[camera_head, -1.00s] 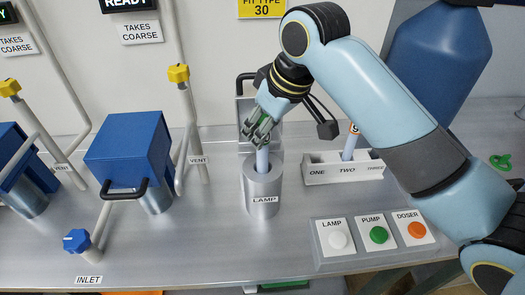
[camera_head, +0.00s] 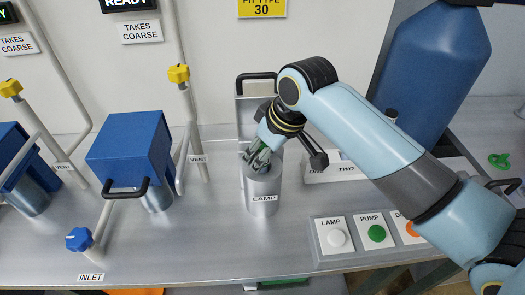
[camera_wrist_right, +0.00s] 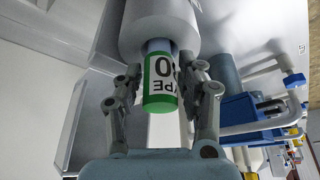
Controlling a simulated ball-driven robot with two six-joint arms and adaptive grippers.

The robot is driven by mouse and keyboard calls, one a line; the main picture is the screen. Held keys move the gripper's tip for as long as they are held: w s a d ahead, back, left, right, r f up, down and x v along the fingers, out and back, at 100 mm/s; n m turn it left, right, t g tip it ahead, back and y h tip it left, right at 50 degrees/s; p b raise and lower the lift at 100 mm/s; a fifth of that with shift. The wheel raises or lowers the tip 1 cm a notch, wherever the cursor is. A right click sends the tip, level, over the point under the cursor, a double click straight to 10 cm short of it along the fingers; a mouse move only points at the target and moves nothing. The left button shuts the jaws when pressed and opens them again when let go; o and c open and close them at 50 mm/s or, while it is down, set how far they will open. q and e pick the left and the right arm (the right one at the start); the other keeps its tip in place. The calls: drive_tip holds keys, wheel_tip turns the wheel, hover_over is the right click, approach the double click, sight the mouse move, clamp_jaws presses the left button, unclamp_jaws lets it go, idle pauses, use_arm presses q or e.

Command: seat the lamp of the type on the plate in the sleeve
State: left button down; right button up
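The yellow plate (camera_head: 262,8) on the wall reads TYPE 30. The grey sleeve (camera_head: 263,196), labelled LAMP, stands upright on the bench. The lamp has a green cap (camera_wrist_right: 160,85) with YPE and a 0 readable; its first digit is hidden. Its pale blue tube (camera_wrist_right: 158,46) enters the sleeve mouth (camera_wrist_right: 158,20) in the right wrist view, so its lower end is hidden. My right gripper (camera_head: 259,158) is just above the sleeve. In the wrist view its fingers (camera_wrist_right: 162,80) stand either side of the cap with narrow gaps, apparently open. My left gripper is not in view.
A rack (camera_head: 322,173) marked ONE, TWO is partly behind my right arm. The LAMP, PUMP and DOSER button panel (camera_head: 357,254) is at the front right. A blue housing (camera_head: 128,150) and vent pipe (camera_head: 197,130) stand left of the sleeve; a grey handled part (camera_head: 247,110) is behind.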

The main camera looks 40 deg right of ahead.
drive_tip(key=shift+o, duration=0.9)
drive_tip(key=shift+r, duration=0.2)
drive_tip(key=b+v, duration=0.1)
drive_tip(key=v, duration=1.1)
drive_tip(key=shift+f, duration=0.1)
